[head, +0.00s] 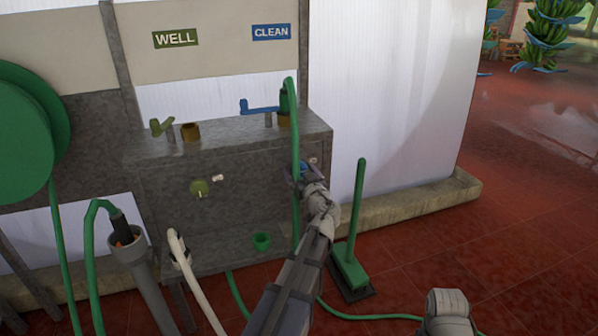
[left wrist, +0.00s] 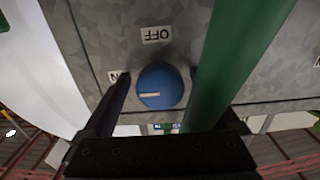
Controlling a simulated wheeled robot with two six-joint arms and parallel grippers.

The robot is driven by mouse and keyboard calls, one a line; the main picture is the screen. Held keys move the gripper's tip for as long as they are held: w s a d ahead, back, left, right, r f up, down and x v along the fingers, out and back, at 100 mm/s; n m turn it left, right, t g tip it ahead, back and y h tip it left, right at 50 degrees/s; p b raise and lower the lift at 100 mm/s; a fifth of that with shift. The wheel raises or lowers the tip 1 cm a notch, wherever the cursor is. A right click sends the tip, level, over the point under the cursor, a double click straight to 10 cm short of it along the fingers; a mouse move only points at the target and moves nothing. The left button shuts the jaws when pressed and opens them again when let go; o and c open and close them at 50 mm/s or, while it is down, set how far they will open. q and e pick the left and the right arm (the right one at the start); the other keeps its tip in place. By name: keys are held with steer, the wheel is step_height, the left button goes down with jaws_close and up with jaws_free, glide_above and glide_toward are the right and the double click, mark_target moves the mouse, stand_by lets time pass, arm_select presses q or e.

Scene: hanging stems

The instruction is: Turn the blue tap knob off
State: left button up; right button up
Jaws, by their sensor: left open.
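The blue tap knob (left wrist: 161,87) is on the front of the grey metal cabinet (head: 240,170). In the left wrist view, which is upside down, its pale mark points left toward a half-hidden label ending in N. The OFF label (left wrist: 155,35) is above the knob there. My left gripper (left wrist: 154,82) is open, with one finger on each side of the knob; contact cannot be told. The green hose (left wrist: 238,60) partly covers the right finger. In the head view my left gripper (head: 303,172) hides most of the knob.
An olive knob (head: 199,188) is left on the cabinet, under the WELL sign (head: 176,39); the CLEAN sign (head: 271,32) is right. A blue lever (head: 260,106) sits on top. The green hose hangs beside my left gripper. A green broom (head: 352,240) stands right.

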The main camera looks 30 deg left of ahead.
arm_select(q)
steer(key=c, duration=1.3)
steer(key=shift+m, duration=0.3)
steer(key=m, duration=0.4)
steer(key=shift+c, duration=0.2)
steer(key=m, duration=0.4)
steer(key=shift+s, duration=0.1)
steer(key=m, duration=0.5)
steer(key=shift+a+r, duration=0.1)
steer(key=m, duration=0.4)
steer(key=shift+m, duration=0.3)
